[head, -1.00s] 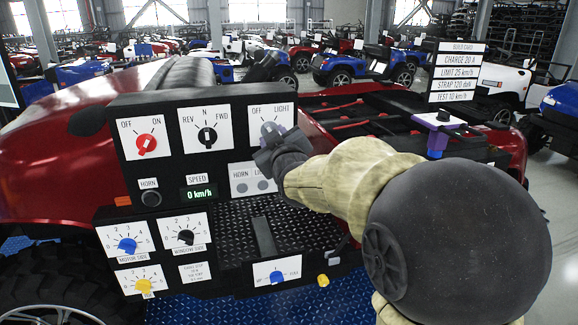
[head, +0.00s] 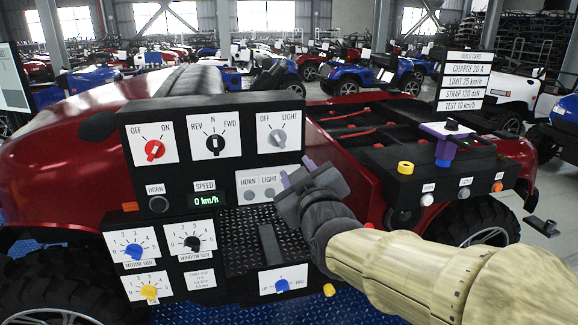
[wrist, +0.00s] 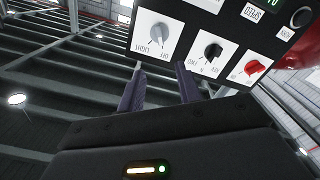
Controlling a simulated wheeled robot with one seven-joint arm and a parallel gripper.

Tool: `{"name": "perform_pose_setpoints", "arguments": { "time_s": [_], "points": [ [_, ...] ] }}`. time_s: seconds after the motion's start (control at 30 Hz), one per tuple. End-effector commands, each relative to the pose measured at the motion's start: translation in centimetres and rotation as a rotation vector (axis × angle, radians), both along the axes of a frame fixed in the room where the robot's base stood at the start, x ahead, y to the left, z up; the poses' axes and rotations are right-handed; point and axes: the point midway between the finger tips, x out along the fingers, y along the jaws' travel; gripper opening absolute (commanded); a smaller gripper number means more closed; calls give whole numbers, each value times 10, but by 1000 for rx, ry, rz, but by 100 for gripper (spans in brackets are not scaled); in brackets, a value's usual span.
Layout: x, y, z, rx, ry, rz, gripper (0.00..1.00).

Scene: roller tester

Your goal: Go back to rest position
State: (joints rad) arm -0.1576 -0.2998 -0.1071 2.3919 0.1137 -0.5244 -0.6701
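My gripper (head: 296,176) is in front of the black control panel (head: 235,118), just right of the small HORN and LIGHT indicator plate (head: 268,184). In the wrist view its two purple fingers (wrist: 160,88) stand apart with nothing between them. The grey OFF/LIGHT knob (head: 279,137) is above the gripper and clear of it; it also shows in the wrist view (wrist: 160,33). The red OFF/ON knob (head: 154,150) and the black REV/N/FWD knob (head: 214,143) are on the same panel. The speed display (head: 205,200) reads 0 km/h.
Blue (head: 133,251), black (head: 191,243) and yellow (head: 149,291) dials sit on the lower panel. A ribbed pedal plate (head: 240,225) lies below the gripper. A black box with a yellow knob (head: 405,167) and a purple device (head: 446,131) is at right. A build card (head: 463,80) stands behind.

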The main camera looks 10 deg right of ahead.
Motion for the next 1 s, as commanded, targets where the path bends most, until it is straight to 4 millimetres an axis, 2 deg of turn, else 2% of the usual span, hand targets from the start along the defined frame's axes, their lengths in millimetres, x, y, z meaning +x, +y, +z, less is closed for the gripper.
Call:
{"name": "perform_pose_setpoints", "arguments": {
  "time_s": [0.2, 0.47, 0.57, 0.67, 0.77, 0.87, 0.9, 1.0],
  "points": [
    [-8, 0, 1, 0, 1, 1, 35],
    [-8, 0, -1, 0, 0, 1, 35],
    [-7, 1, -7, 8, 23, 3, 35],
    [-4, 2, -32, 38, 110, 5, 35],
    [-4, 4, -78, 99, 274, 1, 35],
    [-13, 4, -137, 183, 496, -29, 35],
    [-20, 4, -161, 218, 590, -48, 35],
    [-46, 3, -216, 305, 825, -118, 35]
  ]
}}
